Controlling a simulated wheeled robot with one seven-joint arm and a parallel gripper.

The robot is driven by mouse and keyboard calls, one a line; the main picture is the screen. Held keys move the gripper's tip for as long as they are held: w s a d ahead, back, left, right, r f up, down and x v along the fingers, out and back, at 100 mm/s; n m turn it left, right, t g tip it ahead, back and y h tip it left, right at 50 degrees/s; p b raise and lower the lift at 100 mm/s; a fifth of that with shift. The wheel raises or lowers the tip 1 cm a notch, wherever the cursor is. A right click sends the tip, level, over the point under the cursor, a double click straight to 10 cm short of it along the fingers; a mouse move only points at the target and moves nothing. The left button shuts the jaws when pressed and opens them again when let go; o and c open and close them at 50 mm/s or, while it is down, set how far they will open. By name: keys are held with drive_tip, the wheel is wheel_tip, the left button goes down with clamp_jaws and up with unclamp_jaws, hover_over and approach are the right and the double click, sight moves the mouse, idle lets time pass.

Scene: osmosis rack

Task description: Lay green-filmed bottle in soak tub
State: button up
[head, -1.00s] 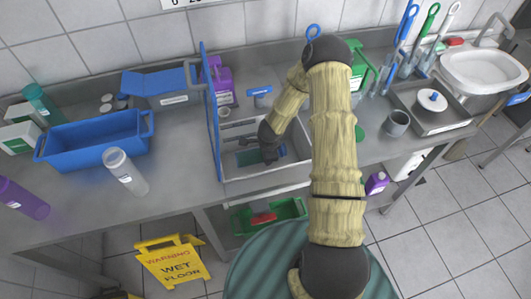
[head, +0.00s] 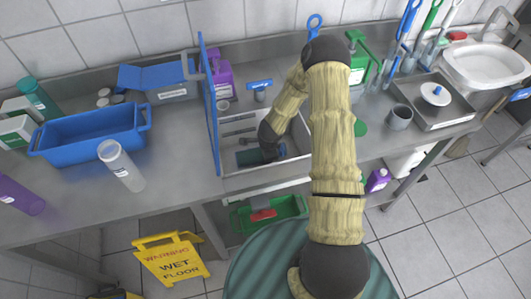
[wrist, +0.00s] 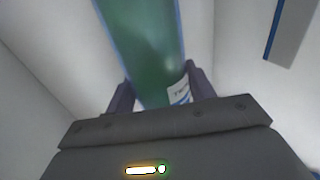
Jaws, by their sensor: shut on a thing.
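My gripper (head: 268,152) reaches down into an open white-grey box (head: 228,183) with a raised blue panel on its left side. In the wrist view my gripper (wrist: 157,85) is shut around a translucent green bottle (wrist: 145,40) with a small white label. In the head view the bottle (head: 247,157) shows as a dark green shape low inside the box, partly hidden by my gripper. I cannot tell whether it touches the floor of the box. An open blue tub (head: 88,152) stands on the counter at left, apart from my gripper; I cannot tell which container is the soak tub.
The blue panel (head: 209,105) stands upright close to my gripper. A clear bottle (head: 121,165), a purple bottle (head: 20,196) and a teal bottle (head: 38,97) stand at left. A purple jug (head: 220,75) is behind the box. A grey cup (head: 399,117) is at right. Bare counter lies front left.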

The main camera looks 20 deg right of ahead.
drive_tip(key=o, duration=1)
drive_tip(key=shift+o, duration=0.2)
drive_tip(key=shift+s+f, duration=0.1)
drive_tip(key=shift+s, duration=0.1)
drive_tip(key=shift+f, duration=0.1)
drive_tip(key=shift+c, duration=0.7)
drive_tip(key=shift+s, duration=0.1)
